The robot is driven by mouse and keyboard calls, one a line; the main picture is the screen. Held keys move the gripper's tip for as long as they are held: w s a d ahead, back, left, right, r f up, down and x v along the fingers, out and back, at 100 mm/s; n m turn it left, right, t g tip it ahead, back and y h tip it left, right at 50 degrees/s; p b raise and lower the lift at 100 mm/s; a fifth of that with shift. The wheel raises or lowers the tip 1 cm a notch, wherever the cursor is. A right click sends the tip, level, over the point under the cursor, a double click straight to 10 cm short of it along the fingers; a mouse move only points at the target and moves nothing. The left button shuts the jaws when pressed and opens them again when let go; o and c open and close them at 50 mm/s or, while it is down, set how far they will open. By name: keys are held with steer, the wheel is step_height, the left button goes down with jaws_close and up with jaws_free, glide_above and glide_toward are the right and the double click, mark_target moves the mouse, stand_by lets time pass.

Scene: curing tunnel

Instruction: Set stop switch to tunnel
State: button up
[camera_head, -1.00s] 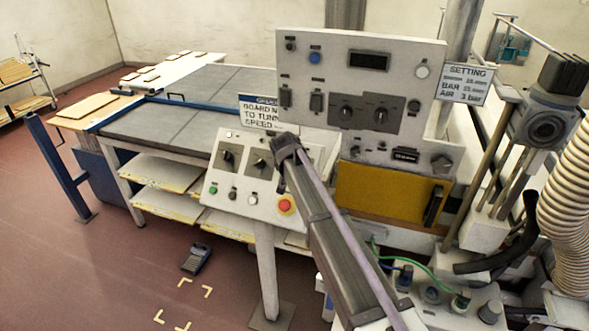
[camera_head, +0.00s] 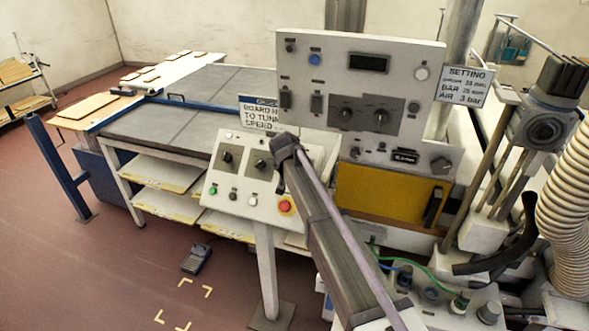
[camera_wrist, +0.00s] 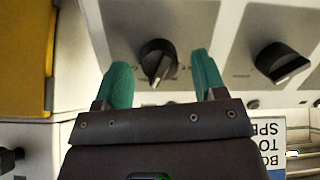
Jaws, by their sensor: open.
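A black rotary knob (camera_wrist: 158,60) on a pale panel sits between the two teal fingers of my gripper (camera_wrist: 161,72) in the wrist view. The fingers are open, one on each side, with a visible gap on both sides. Its label is too blurred to read. A second black knob (camera_wrist: 281,62) is to the right in that view. In the head view the sloped control panel (camera_head: 240,200) shows two black knobs, the left one (camera_head: 227,157) and the middle one (camera_head: 259,165). My arm hides the panel's right part and my fingertips there.
A taller panel (camera_head: 360,60) and a yellow plate (camera_head: 378,193) are to the right.

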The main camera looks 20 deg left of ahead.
steer(key=p+v, duration=0.7)
steer(key=v, duration=0.3)
steer(key=shift+p, duration=0.3)
steer(key=s+d+f+g+b, duration=0.2)
steer(key=s+d, duration=0.6)
steer(key=d, duration=0.7)
steer(key=s+d+f+m+g+b, duration=0.1)
steer(key=s+d+f+b, duration=0.4)
steer(key=d, duration=1)
steer(key=s+d+f+m+g+b, duration=0.1)
steer(key=s+d+f+g+b, duration=0.2)
steer(key=s+d+f, duration=0.4)
steer(key=s+d+b, duration=0.1)
steer(key=s+d, duration=0.3)
steer(key=d, duration=0.4)
steer(key=shift+d+g, duration=0.25)
steer(key=shift+g, duration=0.05)
